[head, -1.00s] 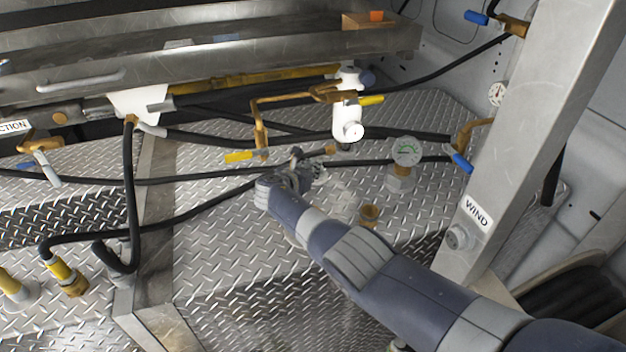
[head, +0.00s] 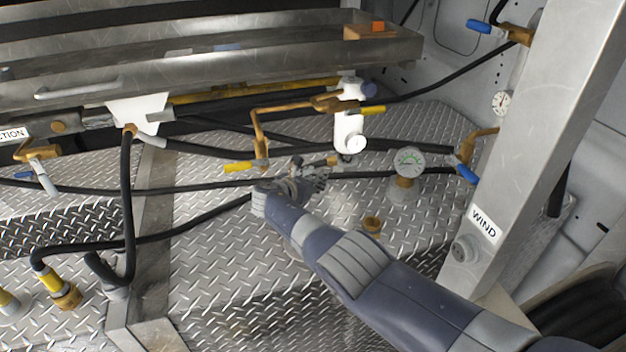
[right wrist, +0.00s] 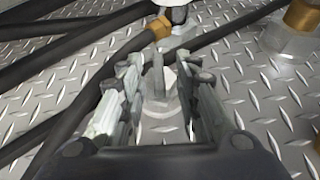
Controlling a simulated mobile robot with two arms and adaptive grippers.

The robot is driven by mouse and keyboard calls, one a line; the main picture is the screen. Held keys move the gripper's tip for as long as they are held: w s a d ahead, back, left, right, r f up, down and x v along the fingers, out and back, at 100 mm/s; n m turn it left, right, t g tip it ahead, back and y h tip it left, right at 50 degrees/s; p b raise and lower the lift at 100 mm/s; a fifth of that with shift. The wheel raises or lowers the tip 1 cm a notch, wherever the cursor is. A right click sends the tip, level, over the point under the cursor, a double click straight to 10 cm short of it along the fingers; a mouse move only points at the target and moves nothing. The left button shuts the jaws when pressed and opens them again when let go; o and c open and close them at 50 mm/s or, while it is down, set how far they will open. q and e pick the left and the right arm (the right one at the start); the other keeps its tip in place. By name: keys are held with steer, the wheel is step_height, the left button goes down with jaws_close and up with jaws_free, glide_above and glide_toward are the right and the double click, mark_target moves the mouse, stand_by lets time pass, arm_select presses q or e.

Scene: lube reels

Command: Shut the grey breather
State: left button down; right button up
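My right gripper (head: 305,178) reaches over the tread plate, below the white filter body. In the right wrist view, its two fingers (right wrist: 160,92) are apart. A small upright grey handle (right wrist: 158,74) stands between them above a pale grey hex base (right wrist: 162,105); it looks like the grey breather. The fingers lie to either side of it, and I see no clear contact. In the head view, a grey lever tip (head: 297,161) shows just beyond the gripper, which hides most of the fitting. My left gripper is not in view.
Black hoses cross behind the gripper. The white filter body (head: 349,130) and a yellow-handled valve (head: 239,167) are close beyond. A metal post (head: 520,150) rises at right.

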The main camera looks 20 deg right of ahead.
steer(key=shift+s+a+r, duration=0.15)
steer(key=shift+s+a, duration=0.3)
steer(key=shift+a, duration=0.25)
steer(key=v, duration=1)
steer(key=shift+s+r, duration=0.15)
steer(key=shift+s, duration=0.1)
